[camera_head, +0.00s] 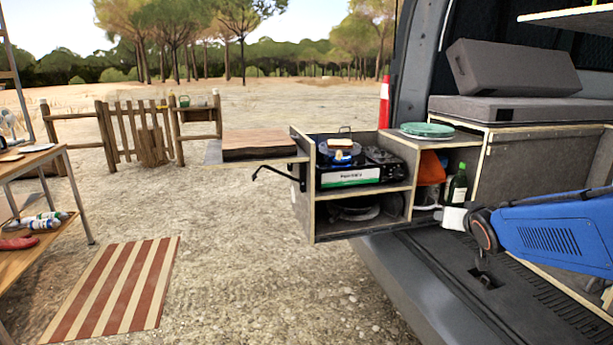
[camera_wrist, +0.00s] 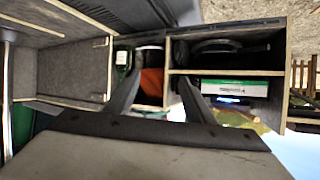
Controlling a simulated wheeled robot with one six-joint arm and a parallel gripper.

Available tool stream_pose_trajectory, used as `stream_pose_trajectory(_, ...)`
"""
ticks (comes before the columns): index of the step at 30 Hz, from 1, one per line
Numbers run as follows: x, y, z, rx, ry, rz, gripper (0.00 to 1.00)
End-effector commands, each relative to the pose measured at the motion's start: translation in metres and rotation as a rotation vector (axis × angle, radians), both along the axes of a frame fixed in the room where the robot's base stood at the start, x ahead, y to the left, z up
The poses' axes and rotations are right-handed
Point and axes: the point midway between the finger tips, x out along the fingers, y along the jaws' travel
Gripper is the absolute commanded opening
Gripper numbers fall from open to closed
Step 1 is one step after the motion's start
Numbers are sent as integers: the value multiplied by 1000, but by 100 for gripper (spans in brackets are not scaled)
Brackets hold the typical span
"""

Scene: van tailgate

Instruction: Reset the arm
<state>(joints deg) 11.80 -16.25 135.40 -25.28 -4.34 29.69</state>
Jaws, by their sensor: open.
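My gripper shows in the wrist view (camera_wrist: 160,82), where its two dark fingers stand apart with nothing held between them. That view is turned upside down and faces the van's kitchen unit. In the head view my blue arm (camera_head: 558,235) reaches in from the right edge, low over the van floor. Its end lies in front of the unit's right part, near the green bottle (camera_head: 457,186). The bottle (camera_wrist: 122,60) and the orange item (camera_wrist: 152,82) also show in the wrist view, beyond the fingers.
The wooden kitchen unit (camera_head: 313,205) holds a stove (camera_head: 383,167) and a pan (camera_head: 353,209). A green plate stack (camera_head: 426,130) sits on top. A cutting board (camera_head: 258,144) lies on the side shelf. A table (camera_head: 38,155) stands left. Ground by the striped mat (camera_head: 118,287) is clear.

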Motion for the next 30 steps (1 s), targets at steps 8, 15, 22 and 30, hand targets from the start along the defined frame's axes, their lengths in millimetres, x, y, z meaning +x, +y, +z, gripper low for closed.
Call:
stream_pose_trajectory(8,-108,29,-25,-34,244,-11,49)
stream_pose_trajectory(15,-211,63,-59,-31,475,65,49)
stream_pose_trajectory(22,-296,95,-85,-15,654,180,49)
stream_pose_trajectory(30,-328,107,-95,-8,722,236,49)
